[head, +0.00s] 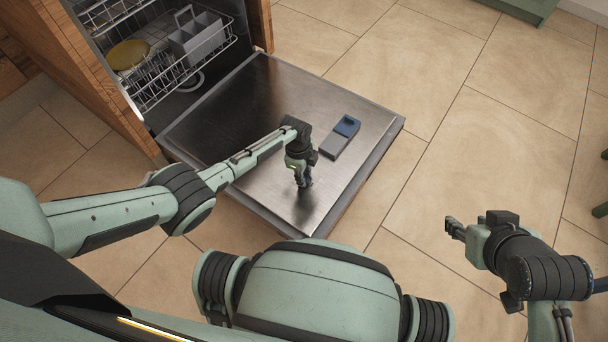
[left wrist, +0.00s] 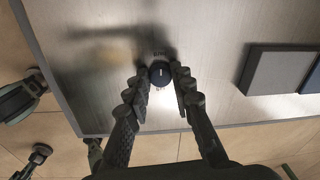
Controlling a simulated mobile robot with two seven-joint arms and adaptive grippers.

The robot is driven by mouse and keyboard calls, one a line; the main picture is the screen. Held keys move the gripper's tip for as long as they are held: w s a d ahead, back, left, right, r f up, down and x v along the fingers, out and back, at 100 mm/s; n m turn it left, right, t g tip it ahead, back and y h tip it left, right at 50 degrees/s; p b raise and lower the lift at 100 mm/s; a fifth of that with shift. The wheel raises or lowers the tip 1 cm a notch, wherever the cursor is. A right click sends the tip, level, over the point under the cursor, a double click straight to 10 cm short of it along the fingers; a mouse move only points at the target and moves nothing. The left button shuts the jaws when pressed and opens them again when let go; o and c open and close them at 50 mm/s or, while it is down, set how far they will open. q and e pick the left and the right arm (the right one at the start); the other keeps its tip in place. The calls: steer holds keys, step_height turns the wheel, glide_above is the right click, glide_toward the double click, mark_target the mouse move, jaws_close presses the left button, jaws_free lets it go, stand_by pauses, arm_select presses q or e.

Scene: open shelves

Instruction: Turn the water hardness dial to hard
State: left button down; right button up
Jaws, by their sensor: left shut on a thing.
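The water hardness dial (left wrist: 160,73) is a small dark round knob on the open dishwasher door's metal inner face (head: 225,115). In the left wrist view a short white mark on it runs up and down the picture, with tiny unreadable print around it. My left gripper (head: 304,182) points down at the door, and its fingers are shut on the dial's sides, as the left wrist view shows (left wrist: 160,80). In the head view the fingers hide the dial. My right gripper (head: 454,228) hangs over the floor at the right, away from the door; its finger gap is unclear.
A grey dispenser block with a blue part (head: 340,138) is on the door, right of my left gripper. The dishwasher rack (head: 165,85) holds a yellow plate (head: 128,54) and a grey cutlery basket (head: 195,38). The tiled floor right of the door is clear.

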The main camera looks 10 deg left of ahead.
stand_by(0.4)
arm_select(q)
steer(key=c, duration=1.3)
jaws_free()
steer(key=shift+r, duration=0.1)
step_height(320, 180, up, 12)
steer(key=shift+s+a, duration=0.3)
steer(key=shift+a, duration=0.15)
